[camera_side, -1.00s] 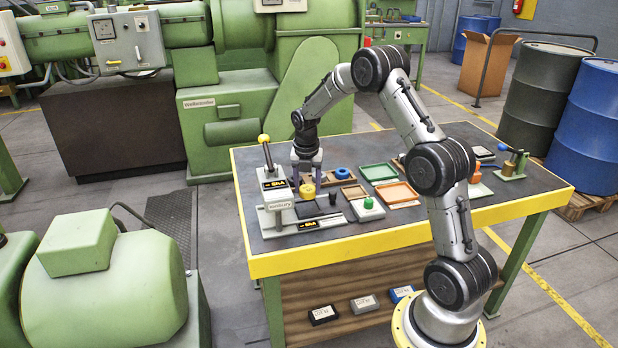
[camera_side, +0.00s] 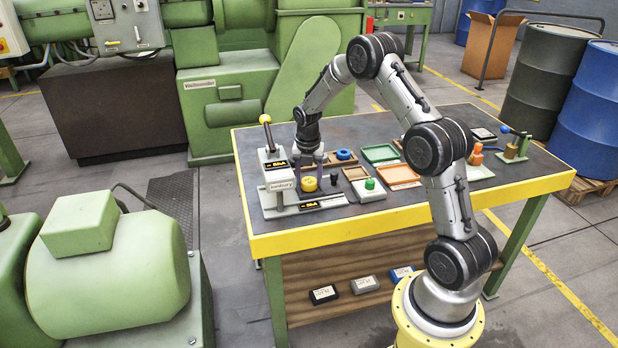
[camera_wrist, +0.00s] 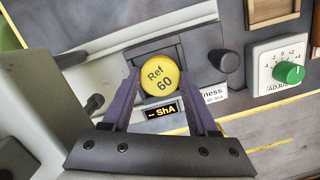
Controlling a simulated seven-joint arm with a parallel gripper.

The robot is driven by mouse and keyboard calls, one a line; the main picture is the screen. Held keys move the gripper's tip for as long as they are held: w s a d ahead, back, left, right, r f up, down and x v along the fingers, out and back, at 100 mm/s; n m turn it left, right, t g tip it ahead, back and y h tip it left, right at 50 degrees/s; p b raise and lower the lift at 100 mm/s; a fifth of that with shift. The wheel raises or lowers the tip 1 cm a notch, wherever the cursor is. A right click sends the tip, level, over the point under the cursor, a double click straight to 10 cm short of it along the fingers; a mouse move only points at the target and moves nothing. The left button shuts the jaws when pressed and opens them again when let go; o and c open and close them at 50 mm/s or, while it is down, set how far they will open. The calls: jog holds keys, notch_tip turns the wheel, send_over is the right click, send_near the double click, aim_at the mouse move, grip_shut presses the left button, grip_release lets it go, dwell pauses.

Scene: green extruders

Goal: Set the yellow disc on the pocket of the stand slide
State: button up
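The yellow disc, marked "Ref 60" (camera_wrist: 160,76), is between my gripper's two purple fingertips (camera_wrist: 160,82), which touch its opposite sides. In the side view the disc (camera_side: 309,184) hangs flat under my gripper (camera_side: 310,176), at the right of the grey-white stand (camera_side: 277,182). The dark slide (camera_wrist: 150,51) is directly below the disc in the wrist view. The disc covers the pocket, so I cannot tell whether it touches the slide. A black knob (camera_wrist: 223,62) stands at the slide's right.
A box with a green knob (camera_side: 370,185) is close to the right. The stand's yellow-topped lever (camera_side: 266,120) rises left of my gripper.

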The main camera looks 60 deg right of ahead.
jog(key=o, duration=0.5)
jog(key=shift+o, duration=0.2)
jog(key=shift+r, duration=0.1)
